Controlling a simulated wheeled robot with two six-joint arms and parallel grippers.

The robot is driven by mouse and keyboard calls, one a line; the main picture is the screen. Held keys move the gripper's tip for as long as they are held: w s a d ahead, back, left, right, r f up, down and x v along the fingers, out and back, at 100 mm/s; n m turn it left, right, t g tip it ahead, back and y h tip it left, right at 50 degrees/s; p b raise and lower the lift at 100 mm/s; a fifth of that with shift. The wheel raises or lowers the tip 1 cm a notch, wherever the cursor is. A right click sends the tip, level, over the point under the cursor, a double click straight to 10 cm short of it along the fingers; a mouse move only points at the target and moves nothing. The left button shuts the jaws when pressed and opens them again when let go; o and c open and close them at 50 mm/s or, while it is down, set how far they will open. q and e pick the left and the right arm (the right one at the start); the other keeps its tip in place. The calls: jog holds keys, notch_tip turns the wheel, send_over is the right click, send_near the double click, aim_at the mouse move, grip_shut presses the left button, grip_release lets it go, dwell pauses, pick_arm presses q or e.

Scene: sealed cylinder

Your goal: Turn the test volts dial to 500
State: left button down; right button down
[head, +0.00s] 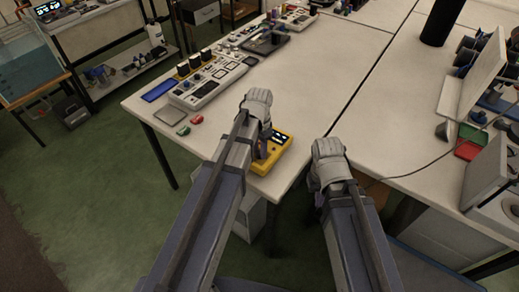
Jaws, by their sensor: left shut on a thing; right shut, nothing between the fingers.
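A yellow tester (281,152) with a dark face and white marks lies near the front corner of the white table. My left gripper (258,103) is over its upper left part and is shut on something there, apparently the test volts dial. The dial, its pointer and my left fingertips are hidden behind the gripper and arm, so I cannot read the setting. My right gripper (327,150) is shut and empty, to the right of the tester and apart from it.
A long control panel (208,84), red and green clips (183,131) and a grey pad (169,117) lie to the left on the white table (330,85). A cable (425,165) and equipment lie at right. The table's middle is clear.

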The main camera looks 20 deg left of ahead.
aim_at(259, 152)
pick_arm(q)
jog(key=c, duration=0.6)
grip_release()
notch_tip(259, 152, up, 8)
jog(key=p, duration=0.8)
jog(key=shift+f, duration=0.1)
jog(key=s+d+n, duration=0.1)
jog(key=s+d, duration=0.2)
jog(key=s, duration=0.1)
jog(key=s+d, duration=0.4)
jog(key=s, duration=0.1)
jog(key=s+d+n+y, duration=0.1)
jog(key=s+d, duration=0.2)
jog(key=s, duration=0.2)
jog(key=shift+s+d+n, duration=0.2)
jog(key=shift+s+n, duration=0.05)
jog(key=shift+n, duration=0.05)
